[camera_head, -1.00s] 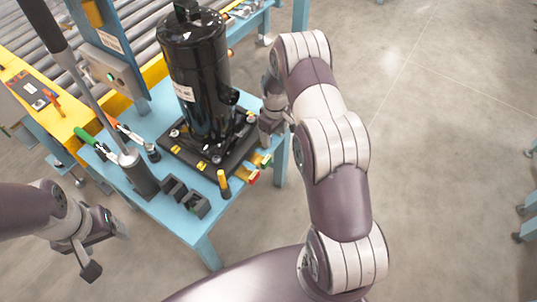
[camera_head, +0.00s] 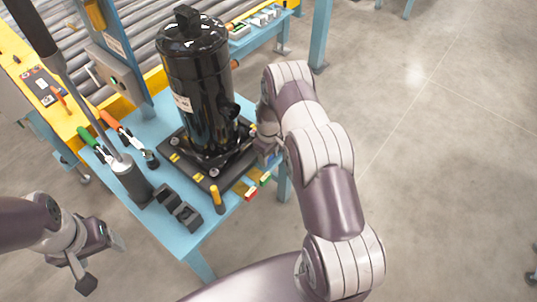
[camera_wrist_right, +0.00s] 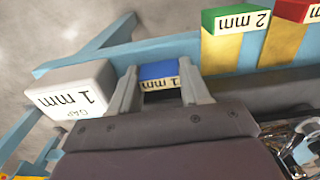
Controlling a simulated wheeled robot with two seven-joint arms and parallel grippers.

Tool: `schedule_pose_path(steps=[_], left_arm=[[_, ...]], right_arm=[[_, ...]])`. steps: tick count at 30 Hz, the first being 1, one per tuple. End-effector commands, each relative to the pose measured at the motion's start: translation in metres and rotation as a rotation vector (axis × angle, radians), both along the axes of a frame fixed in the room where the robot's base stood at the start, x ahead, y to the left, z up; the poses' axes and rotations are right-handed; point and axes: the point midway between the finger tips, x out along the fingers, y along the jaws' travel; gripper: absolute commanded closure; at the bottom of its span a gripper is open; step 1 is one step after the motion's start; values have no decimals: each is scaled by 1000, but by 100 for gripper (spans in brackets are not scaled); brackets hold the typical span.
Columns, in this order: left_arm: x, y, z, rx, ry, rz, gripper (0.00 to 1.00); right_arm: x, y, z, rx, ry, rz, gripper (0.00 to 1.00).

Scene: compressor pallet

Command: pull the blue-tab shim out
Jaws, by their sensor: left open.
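The blue-tab shim (camera_wrist_right: 158,76), marked 1 mm, sits between the two fingers of my right gripper (camera_wrist_right: 160,88) in the right wrist view. The fingers touch or cover both side edges of the tab, with a narrow gap filled by it. In the head view my right gripper (camera_head: 268,152) is at the right edge of the compressor's base, where the blue tab is mostly hidden. The black compressor (camera_head: 198,95) stands upright on a dark base plate (camera_head: 205,178). My left gripper (camera_head: 100,262) is open and empty, left of the table's front.
Green (camera_wrist_right: 236,20) and red (camera_wrist_right: 298,12) tabs stick out beside the blue one. A white block (camera_wrist_right: 72,92) marked GAP 1 mm is at the left. The blue table (camera_head: 190,238) carries black blocks (camera_head: 178,206), a yellow-topped post (camera_head: 216,198) and a dark cylinder (camera_head: 131,182).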

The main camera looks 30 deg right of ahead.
Motion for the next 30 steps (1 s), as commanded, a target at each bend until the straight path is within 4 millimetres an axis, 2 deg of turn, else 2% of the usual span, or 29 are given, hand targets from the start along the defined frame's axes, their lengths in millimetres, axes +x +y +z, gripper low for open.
schedule_pose_path(steps=[2, 10, 20, 21, 23, 30], left_arm=[[0, 0, 2, 0, 0, 0, 26], [0, 0, 24, 0, 0, 0, 26], [0, 0, 23, 0, 0, 0, 26], [0, 0, 23, 0, 0, 0, 26], [0, 0, 23, 0, 0, 0, 26], [0, 0, 22, 0, 0, 0, 26]], right_arm=[[-2, -1, 1, 1, 1, -1, 100], [-41, -17, 3, 0, 2, -2, 100], [-47, -19, 0, 1, 4, 0, 100], [-47, -19, 0, 1, 4, 0, 47], [-47, -19, 0, 1, 5, -1, 28], [-45, -19, -1, 0, 2, 0, 28]])
